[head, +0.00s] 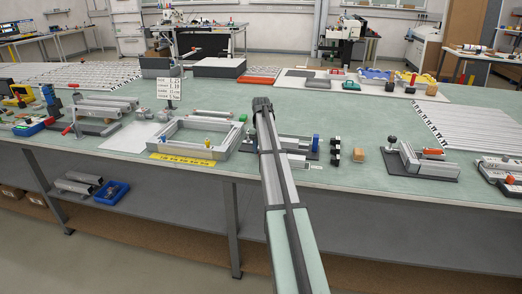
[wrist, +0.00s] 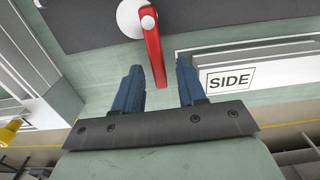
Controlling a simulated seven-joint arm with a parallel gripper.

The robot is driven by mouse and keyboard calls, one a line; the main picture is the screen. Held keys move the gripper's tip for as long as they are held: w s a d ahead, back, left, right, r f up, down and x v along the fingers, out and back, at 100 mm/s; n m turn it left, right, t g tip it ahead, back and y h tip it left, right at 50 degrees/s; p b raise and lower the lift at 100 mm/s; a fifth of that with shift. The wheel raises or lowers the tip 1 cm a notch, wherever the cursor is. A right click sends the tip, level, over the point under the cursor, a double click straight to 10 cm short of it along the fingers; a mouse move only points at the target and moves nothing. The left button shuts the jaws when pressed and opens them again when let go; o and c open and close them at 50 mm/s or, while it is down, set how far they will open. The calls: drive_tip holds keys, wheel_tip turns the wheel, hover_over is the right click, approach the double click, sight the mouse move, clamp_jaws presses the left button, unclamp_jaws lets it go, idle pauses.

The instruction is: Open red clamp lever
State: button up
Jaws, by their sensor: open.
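In the wrist view, a red clamp lever (wrist: 152,48) extends from a round white pivot (wrist: 132,18) on a dark grey plate. Its free end points down the picture, between the two blue fingers of my gripper (wrist: 160,68). The fingers are apart, with visible gaps on both sides of the lever. I cannot tell whether the fingertips are level with it or above it. In the head view, my gripper (head: 262,104) is a small dark shape over the middle of the bench, and I cannot make out this lever beside it.
A pale frame marked SIDE (wrist: 270,72) lies right of the lever. On the green bench (head: 330,110), a grey metal frame (head: 187,152) is left of my arm, and a blue cylinder (head: 315,142), black block (head: 336,150) and tan block (head: 358,154) are right of it.

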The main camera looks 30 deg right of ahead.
wheel_tip(320, 180, up, 14)
drive_tip(key=shift+f, duration=0.25)
idle(0.6)
drive_tip(key=s+a+f+m+y, duration=0.1)
drive_tip(key=s+a+f+m, duration=0.7)
drive_tip(key=a+f, duration=0.55)
drive_tip(key=s+a+f+m+g, duration=0.1)
drive_tip(key=s+a+f+m, duration=0.3)
drive_tip(key=f, duration=0.6)
drive_tip(key=s+a+f+m+g, duration=0.1)
drive_tip(key=s+a+f+m, duration=0.1)
drive_tip(key=s+a+f, duration=0.6)
drive_tip(key=s+a+f+m+g, duration=0.1)
drive_tip(key=s+a+f+m, duration=0.2)
drive_tip(key=f, duration=0.9)
drive_tip(key=s+a+f+m+g, duration=0.1)
drive_tip(key=s+a+f+m, duration=0.2)
drive_tip(key=s, duration=0.9)
drive_tip(key=s+a+f+m+g, duration=0.1)
drive_tip(key=s+a+f+m, duration=0.2)
drive_tip(key=s+f, duration=0.6)
drive_tip(key=s+a+f+m+g+h, duration=0.1)
drive_tip(key=s+a+f+m, duration=0.3)
drive_tip(key=s, duration=1.1)
wheel_tip(320, 180, down, 2)
drive_tip(key=shift+s+a+g, duration=0.15)
drive_tip(key=shift+a+g, duration=0.25)
drive_tip(key=shift+a, duration=0.1)
